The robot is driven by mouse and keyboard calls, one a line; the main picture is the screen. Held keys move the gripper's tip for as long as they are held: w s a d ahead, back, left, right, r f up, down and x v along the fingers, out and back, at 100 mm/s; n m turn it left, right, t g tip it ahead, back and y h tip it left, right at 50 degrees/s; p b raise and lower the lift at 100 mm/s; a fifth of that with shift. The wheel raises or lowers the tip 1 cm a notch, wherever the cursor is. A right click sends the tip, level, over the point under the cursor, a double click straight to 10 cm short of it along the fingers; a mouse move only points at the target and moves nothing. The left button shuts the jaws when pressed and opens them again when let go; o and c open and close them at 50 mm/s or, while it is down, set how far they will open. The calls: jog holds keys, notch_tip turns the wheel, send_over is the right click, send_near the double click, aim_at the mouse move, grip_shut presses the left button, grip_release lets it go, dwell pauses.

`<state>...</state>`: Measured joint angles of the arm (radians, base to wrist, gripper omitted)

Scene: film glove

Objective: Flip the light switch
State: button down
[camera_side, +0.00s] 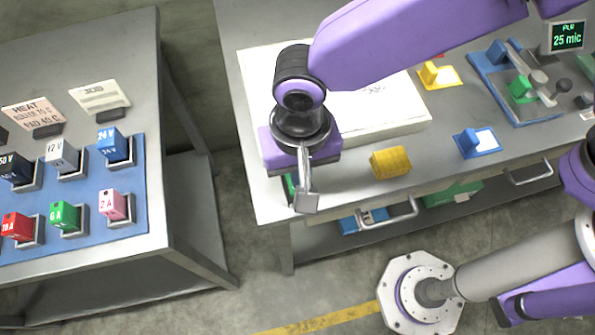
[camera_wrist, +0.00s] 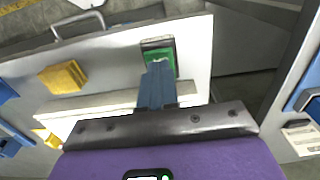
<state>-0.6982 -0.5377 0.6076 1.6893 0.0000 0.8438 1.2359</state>
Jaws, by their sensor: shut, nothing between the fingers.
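My gripper (camera_side: 306,200) hangs over the near left corner of the right-hand table, fingers pointing down. In the wrist view its blue fingers (camera_wrist: 158,68) are together with nothing between them. A green piece in a dark frame (camera_wrist: 158,46), which looks like the switch, lies at the table edge just beyond the fingertips. The fingers overlap its lower part in this view; I cannot tell whether they touch it. In the side view only a green sliver (camera_side: 289,187) shows beside my gripper, which hides the rest. The switch's position, on or off, cannot be read.
A white box (camera_side: 385,118) lies behind my gripper, and a yellow ribbed block (camera_side: 390,163) lies to its right. Blue (camera_side: 477,143) and yellow (camera_side: 438,76) holders stand farther right. A second table with a blue panel (camera_side: 85,193) of coloured blocks stands left, across a gap.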

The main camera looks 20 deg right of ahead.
jog(key=shift+f, duration=0.95)
dwell(0.6)
jog(key=shift+r, duration=3.5)
jog(key=w+d+r+n, duration=0.1)
jog(key=d+r+n, duration=0.15)
jog(key=d, duration=0.75)
jog(key=w+d+r+n, duration=0.15)
jog(key=d+n, duration=0.25)
jog(key=d, duration=0.7)
jog(key=s+d+n, duration=0.3)
jog(key=s+d, duration=0.2)
jog(key=d, duration=0.5)
jog(key=s+d+n, duration=0.3)
jog(key=s+d, duration=0.1)
jog(key=d, duration=0.6)
jog(key=shift+s+d+f, duration=0.35)
jog(key=shift+s, duration=0.05)
